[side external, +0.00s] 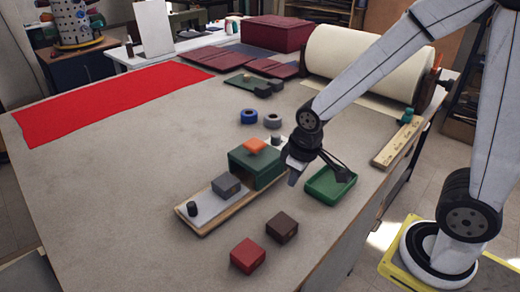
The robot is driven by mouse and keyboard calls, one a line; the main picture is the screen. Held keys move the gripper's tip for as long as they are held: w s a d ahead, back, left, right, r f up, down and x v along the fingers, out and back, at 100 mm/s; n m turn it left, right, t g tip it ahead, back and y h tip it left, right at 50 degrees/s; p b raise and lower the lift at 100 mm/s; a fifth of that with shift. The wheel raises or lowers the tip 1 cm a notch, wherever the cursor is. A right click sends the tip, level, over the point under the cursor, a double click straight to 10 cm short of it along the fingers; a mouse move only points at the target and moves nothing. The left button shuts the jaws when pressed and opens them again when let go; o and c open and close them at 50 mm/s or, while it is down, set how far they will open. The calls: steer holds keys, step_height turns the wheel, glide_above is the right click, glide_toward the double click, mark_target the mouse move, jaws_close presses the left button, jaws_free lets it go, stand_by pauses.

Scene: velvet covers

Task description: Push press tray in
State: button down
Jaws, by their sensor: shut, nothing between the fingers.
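The press is a green housing (242,160) with an orange block (255,146) on top, near the middle of the table. Its pale tray (206,207) sticks out on the lower left side along a wood-edged base. A grey block (226,187) sits on the tray, and a dark knob (192,209) stands at its outer end. My gripper (292,180) is shut and empty, pointing down just right of the housing. It appears apart from the tray and knob; its exact height is unclear. It and my wrist hide part of the press's right end.
A green dish (330,190) lies right of my gripper. A red box (247,256) and a dark brown box (282,228) stand in front. Blue (249,117) and grey (272,121) rings lie behind. The table's left is clear up to a red cloth (110,101).

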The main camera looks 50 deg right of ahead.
steer(key=w+a+r+n+g+h, duration=0.2)
steer(key=w+a+n, duration=0.7)
steer(key=w+a, duration=0.35)
steer(key=w+a+n+h, duration=0.2)
steer(key=a+n, duration=0.6)
steer(key=a, duration=0.8)
steer(key=shift+w+n+t, duration=0.2)
steer(key=shift+n+t, duration=0.1)
steer(key=shift+n, duration=0.1)
steer(key=shift+d+f, duration=0.15)
steer(key=shift+f, duration=0.05)
glide_toward(189, 218)
steer(key=f, duration=0.1)
steer(key=a+f, duration=0.1)
steer(key=f, duration=0.1)
steer(key=a+f, duration=0.1)
steer(key=f, duration=0.1)
steer(key=shift+s+a+f, duration=0.15)
steer(key=shift+s, duration=0.05)
steer(key=shift+w+d+f, duration=0.15)
steer(key=shift+w+d, duration=0.05)
steer(key=shift+d, duration=0.75)
steer(key=shift+w+d, duration=0.2)
steer(key=shift+d, duration=0.85)
steer(key=shift+d, duration=0.1)
